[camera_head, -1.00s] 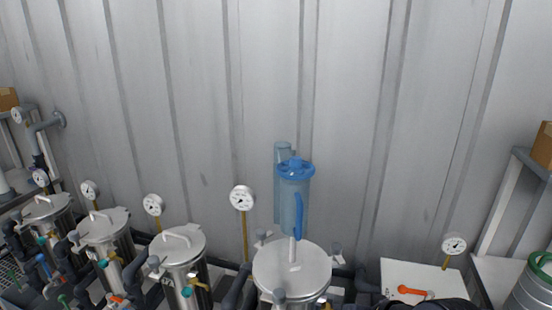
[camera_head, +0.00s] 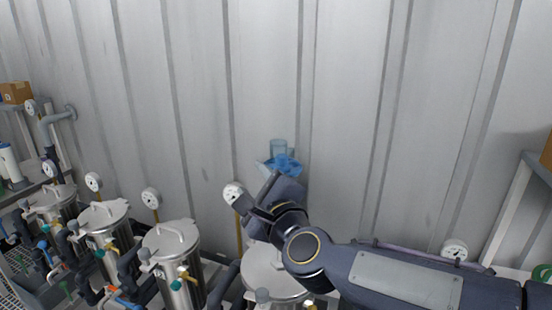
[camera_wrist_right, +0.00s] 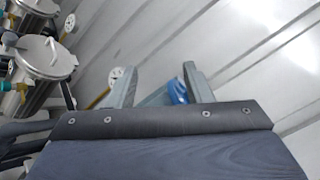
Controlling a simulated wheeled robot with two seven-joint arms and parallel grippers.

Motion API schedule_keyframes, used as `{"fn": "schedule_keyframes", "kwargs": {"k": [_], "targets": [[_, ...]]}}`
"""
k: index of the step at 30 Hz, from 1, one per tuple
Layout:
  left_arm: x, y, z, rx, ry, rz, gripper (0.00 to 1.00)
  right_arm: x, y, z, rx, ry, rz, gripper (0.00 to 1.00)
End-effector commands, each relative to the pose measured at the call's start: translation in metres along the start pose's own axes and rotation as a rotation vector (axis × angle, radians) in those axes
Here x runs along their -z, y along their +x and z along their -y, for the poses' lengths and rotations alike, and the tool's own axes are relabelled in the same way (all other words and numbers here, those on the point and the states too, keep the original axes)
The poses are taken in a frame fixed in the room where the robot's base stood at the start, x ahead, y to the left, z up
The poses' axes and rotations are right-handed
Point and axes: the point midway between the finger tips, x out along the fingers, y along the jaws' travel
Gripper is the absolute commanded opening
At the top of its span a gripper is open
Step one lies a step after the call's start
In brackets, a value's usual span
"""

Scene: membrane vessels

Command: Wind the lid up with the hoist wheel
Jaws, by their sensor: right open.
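The blue hoist wheel (camera_head: 287,163) sits on the hoist above the nearest steel vessel, whose round lid (camera_head: 262,270) is partly covered by my right arm. My right gripper (camera_head: 268,178) is at the wheel, and the gripper body hides most of the hoist below it. In the right wrist view, the two fingers of the right gripper (camera_wrist_right: 162,88) stand apart. A blue part of the wheel (camera_wrist_right: 179,91) shows beside the right-hand finger; I cannot tell whether they touch. My left gripper is not in view.
Several more lidded steel vessels (camera_head: 171,238) with pipes and valves stand in a row to the left. A pressure gauge (camera_head: 234,194) stands close to my right gripper. A corrugated wall (camera_head: 350,110) is behind. A shelf (camera_head: 515,205) is at the right.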

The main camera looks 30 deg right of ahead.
Motion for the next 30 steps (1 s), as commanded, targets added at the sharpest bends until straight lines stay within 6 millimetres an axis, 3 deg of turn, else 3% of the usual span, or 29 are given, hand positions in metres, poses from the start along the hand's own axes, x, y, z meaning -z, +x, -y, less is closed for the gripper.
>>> {"fn": "schedule_keyframes", "kwargs": {"k": [3,6,10,17,30], "targets": [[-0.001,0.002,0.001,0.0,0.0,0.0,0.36,0.009,0.018,0.02,0.19,0.375,-0.12,0.46],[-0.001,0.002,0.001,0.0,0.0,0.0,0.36,0.022,0.02,0.029,0.35,0.637,-0.212,0.46],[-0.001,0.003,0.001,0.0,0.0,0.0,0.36,0.035,0.015,0.031,0.49,0.826,-0.286,0.46],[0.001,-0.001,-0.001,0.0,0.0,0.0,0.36,0.046,0.02,0.036,0.56,0.901,-0.318,0.46],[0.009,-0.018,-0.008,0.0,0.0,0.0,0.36,0.075,0.07,0.056,0.557,0.897,-0.315,0.46]]}}
